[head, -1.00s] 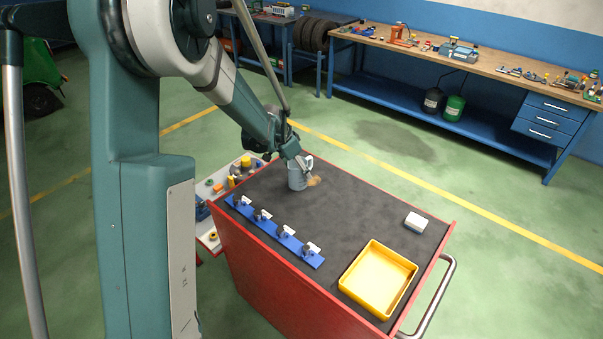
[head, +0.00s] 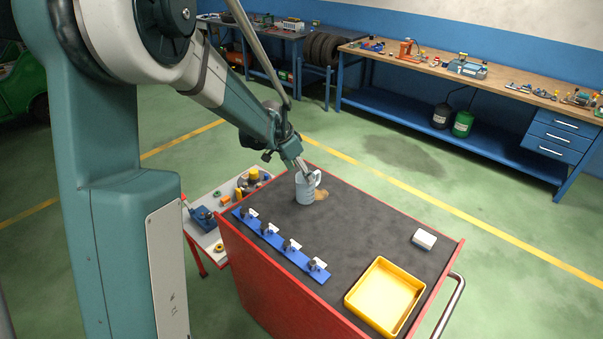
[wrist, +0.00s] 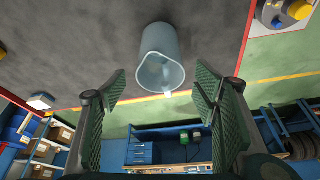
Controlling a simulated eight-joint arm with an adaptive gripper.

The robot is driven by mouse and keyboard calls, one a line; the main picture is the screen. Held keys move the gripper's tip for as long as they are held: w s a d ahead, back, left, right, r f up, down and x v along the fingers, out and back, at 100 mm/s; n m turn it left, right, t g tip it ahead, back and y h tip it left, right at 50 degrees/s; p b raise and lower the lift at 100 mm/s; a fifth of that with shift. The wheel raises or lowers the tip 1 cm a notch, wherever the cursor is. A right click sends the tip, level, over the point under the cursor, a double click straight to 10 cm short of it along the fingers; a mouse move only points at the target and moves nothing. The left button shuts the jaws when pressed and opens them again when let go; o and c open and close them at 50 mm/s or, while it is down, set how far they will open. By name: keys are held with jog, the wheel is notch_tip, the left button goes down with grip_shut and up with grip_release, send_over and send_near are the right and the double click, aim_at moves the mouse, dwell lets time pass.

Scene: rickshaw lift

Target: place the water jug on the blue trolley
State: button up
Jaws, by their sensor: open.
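The water jug (head: 305,193) is grey-blue and stands upright on the dark top of a red cart (head: 345,220), near its far left corner. In the wrist view the jug (wrist: 160,62) shows its open mouth, which looks empty. My gripper (head: 309,173) is at the jug's upper rim on the handle side. In the wrist view my gripper (wrist: 160,92) has its fingers spread wide, with the jug beyond and between them; no grip is visible. Contact with the jug cannot be told. I cannot make out a blue trolley in these views.
On the cart are a blue strip with several clamps (head: 281,243), a yellow tray (head: 385,297), a white block (head: 424,239) and a brown patch beside the jug. A low cart with parts (head: 204,224) stands left. A blue workbench (head: 460,115) is behind; green floor lies between.

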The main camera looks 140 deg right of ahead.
dwell(0.3)
jog(key=c, duration=1)
jog(key=shift+r, duration=0.1)
jog(key=shift+s+r+p, duration=1.95)
jog(key=shift+s+r, duration=0.55)
jog(key=shift+s, duration=1.05)
jog(key=shift+n, duration=0.4)
jog(key=f, duration=0.5)
jog(key=shift+s+d+f, duration=0.1)
jog(key=shift+s+f, duration=0.15)
jog(key=shift+f, duration=0.75)
